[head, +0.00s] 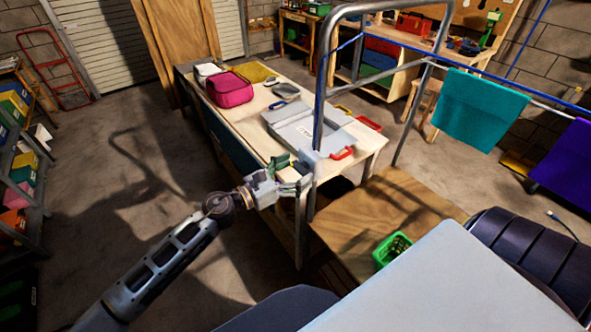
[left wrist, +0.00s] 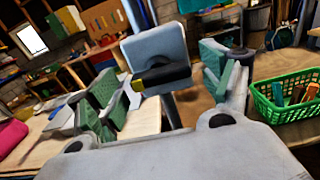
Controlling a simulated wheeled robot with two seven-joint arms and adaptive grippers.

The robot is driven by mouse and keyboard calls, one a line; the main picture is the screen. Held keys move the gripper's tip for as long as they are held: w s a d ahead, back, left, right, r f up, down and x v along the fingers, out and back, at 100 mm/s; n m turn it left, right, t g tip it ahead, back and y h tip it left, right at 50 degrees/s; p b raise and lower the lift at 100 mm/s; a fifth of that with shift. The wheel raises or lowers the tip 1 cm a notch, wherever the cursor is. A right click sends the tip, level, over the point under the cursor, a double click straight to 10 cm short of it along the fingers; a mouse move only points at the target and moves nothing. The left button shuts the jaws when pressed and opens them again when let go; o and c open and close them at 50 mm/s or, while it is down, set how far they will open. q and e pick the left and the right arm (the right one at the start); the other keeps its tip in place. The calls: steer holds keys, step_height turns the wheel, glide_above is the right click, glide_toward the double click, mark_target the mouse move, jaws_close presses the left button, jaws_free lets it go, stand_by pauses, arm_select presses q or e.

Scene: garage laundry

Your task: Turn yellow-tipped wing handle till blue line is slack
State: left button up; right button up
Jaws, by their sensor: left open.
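The wing handle (left wrist: 162,76), dark with a yellow tip, sticks out from a pale square housing (left wrist: 155,47) in the left wrist view. In the head view the housing (head: 309,161) sits low on a grey metal post, and the handle is hard to make out there. My left gripper (head: 298,173) is open in front of the housing. Its green-padded fingers (left wrist: 165,92) stand on either side of the handle, apart from it as far as I can tell. The blue line (head: 319,100) runs up the post, then right along the rail, looking straight. My right gripper is out of view.
A wooden table (head: 251,127) behind carries a pink bag (head: 229,89) and an open grey case (head: 300,125). A green basket (head: 391,250) stands on a wooden surface (head: 345,225) to the right. Teal (head: 478,112) and purple (head: 566,165) cloths hang at right.

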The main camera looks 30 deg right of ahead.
arm_select(q)
steer(key=shift+d, duration=0.15)
steer(key=shift+c, duration=0.2)
steer(key=c, duration=1)
